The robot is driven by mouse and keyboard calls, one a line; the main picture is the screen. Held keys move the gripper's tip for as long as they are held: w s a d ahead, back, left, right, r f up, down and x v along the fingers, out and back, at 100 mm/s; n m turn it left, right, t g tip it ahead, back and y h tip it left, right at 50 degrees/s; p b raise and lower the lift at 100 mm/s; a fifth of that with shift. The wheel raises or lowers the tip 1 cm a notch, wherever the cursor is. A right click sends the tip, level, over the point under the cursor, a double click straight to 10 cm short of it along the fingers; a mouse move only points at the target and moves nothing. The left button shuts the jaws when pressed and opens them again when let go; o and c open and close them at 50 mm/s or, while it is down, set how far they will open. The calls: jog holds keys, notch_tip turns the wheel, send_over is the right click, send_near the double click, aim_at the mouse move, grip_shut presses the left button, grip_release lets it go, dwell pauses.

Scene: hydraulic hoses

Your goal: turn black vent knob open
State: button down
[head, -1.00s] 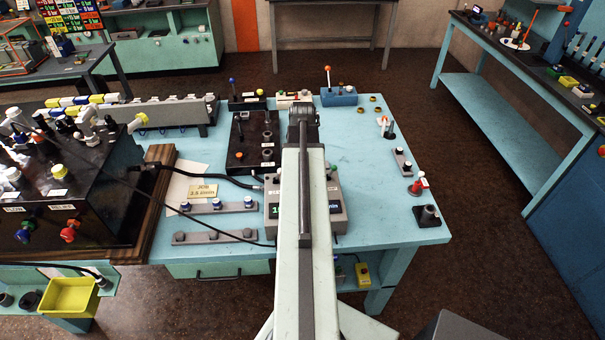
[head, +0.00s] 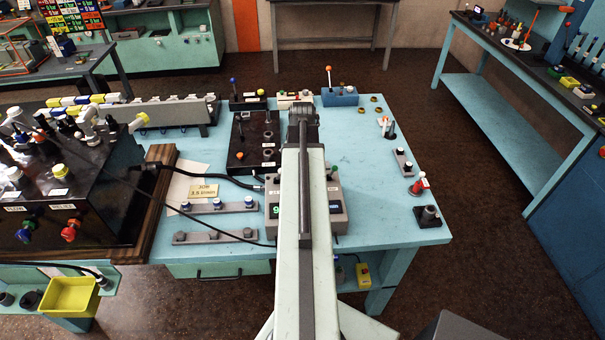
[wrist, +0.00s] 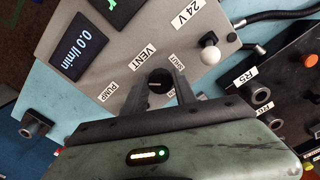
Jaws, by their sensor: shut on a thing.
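The black vent knob (wrist: 159,84) is on the face of a grey box (wrist: 115,75), beside the VENT label (wrist: 144,58) in the wrist view. My gripper (wrist: 160,88) has its two dark fingers on either side of the knob and is shut on it. A small label next to the knob is partly covered by a finger. In the head view the grey box (head: 338,212) stands on the blue table, and my arm hides the knob and the gripper.
A white-tipped toggle (wrist: 210,54) by the 24 V label and a PUMP label (wrist: 107,92) are close to the fingers. A black block (head: 245,150) with fittings stands behind the box. The table's right middle (head: 370,150) is mostly clear.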

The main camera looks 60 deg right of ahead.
jog(key=m, duration=0.4)
jog(key=shift+w+m, duration=0.1)
jog(key=shift+m, duration=0.2)
jog(key=m, duration=0.4)
jog(key=shift+w, duration=0.1)
jog(key=shift+m, duration=0.3)
jog(key=c, duration=1)
grip_release()
jog(key=shift+r, duration=0.1)
